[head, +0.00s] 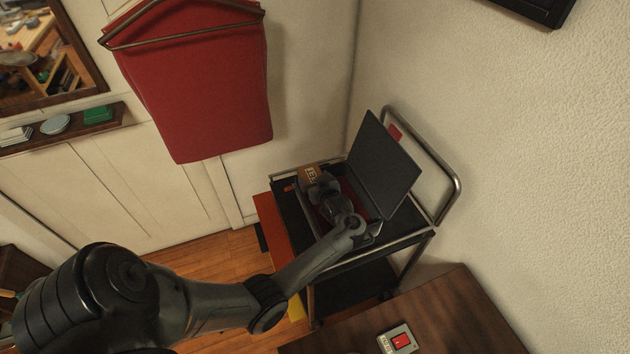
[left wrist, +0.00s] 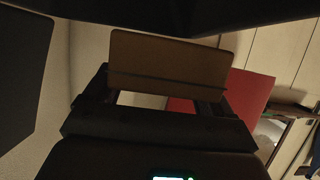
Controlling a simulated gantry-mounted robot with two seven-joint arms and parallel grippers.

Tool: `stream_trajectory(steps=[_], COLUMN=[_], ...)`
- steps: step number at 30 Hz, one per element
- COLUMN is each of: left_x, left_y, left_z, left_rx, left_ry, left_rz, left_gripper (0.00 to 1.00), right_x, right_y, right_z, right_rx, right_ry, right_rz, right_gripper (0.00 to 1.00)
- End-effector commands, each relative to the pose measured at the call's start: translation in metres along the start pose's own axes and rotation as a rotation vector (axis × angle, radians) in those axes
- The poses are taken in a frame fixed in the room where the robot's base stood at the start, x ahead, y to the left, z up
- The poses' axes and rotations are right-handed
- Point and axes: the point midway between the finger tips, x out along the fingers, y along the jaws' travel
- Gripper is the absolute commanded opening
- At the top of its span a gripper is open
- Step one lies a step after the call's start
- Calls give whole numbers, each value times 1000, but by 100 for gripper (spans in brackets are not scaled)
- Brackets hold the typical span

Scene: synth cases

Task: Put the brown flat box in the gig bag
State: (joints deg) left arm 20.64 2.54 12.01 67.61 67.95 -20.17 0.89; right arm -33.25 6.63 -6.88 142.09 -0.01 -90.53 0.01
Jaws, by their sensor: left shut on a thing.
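The brown flat box (head: 311,174) is at my left gripper (head: 320,185), over the far left part of the cart top in the head view. In the left wrist view the box (left wrist: 170,62) is gripped between the two fingers, its broad face showing. The gig bag (head: 384,165) is a dark case on the cart with its lid standing open on the right. A strip of reddish interior shows beside my gripper. My gripper and forearm hide much of its inside. I cannot tell whether the box touches the bag. My right gripper is not in view.
The metal-framed cart has a tubular handle (head: 447,170) on the right, close to the wall. A red hanging cover (head: 200,85) is on the back wall. A wooden table (head: 450,315) in front carries a small grey device with a red top (head: 398,340).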

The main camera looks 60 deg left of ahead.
Motion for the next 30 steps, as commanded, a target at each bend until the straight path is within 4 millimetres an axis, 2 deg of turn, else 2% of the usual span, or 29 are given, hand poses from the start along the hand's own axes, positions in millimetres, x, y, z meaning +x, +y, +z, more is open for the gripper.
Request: stream_trajectory(steps=[18, 19, 21, 22, 30], left_x=[4, 4, 4, 4, 4], left_y=[0, 0, 0, 0, 0], left_z=[10, 11, 11, 11, 9], left_rx=[0, 1, 0, 0, 0], left_ry=[2, 1, 1, 1, 1], left_rz=[1, 0, 0, 0, 0], left_gripper=[49, 85, 96, 100, 100], right_x=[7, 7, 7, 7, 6], right_y=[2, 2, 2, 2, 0], right_z=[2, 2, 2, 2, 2], right_rx=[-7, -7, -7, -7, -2], right_ry=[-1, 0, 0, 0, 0], right_rz=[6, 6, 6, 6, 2], right_gripper=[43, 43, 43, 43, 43])
